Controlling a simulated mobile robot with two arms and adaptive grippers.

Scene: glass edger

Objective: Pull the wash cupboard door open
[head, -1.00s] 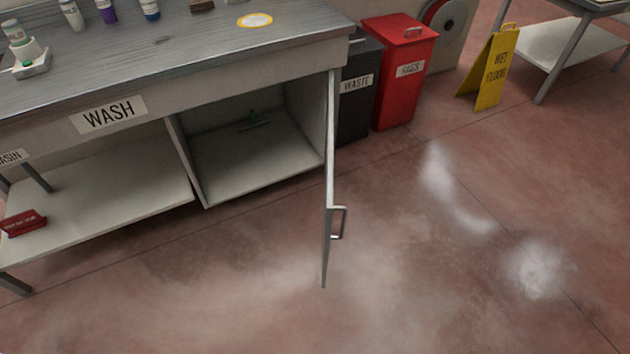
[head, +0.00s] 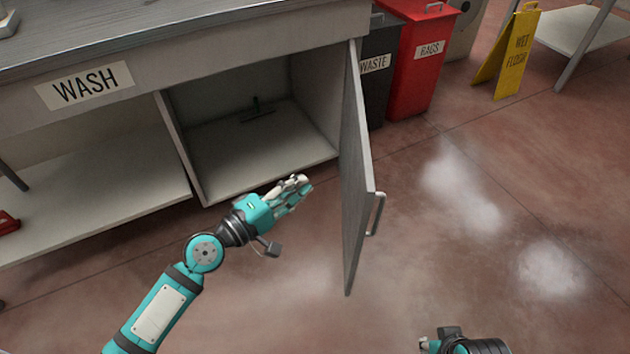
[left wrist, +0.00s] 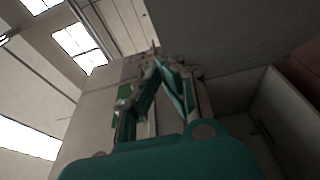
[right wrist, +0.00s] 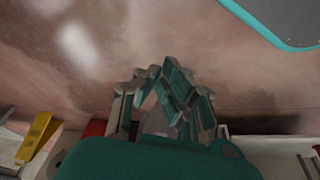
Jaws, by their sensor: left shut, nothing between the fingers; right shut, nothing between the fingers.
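The wash cupboard door (head: 354,175) is a grey panel hinged at the cupboard's right side. It stands swung outward, so the cupboard interior (head: 250,125) shows. Its metal handle (head: 376,214) is on the right-hand, outer face. My left gripper (head: 303,186) is shut and empty, in front of the cupboard opening and left of the door's inner face, apart from it in the picture. It also shows shut in the left wrist view (left wrist: 158,62). My right gripper (right wrist: 160,68) is shut and empty in its wrist view; part of that arm shows at the head view's bottom edge.
A black waste bin (head: 378,75) and a red rags bin (head: 420,60) stand right of the cupboard. A yellow wet floor sign (head: 508,55) is farther right. The floor right of the door is clear.

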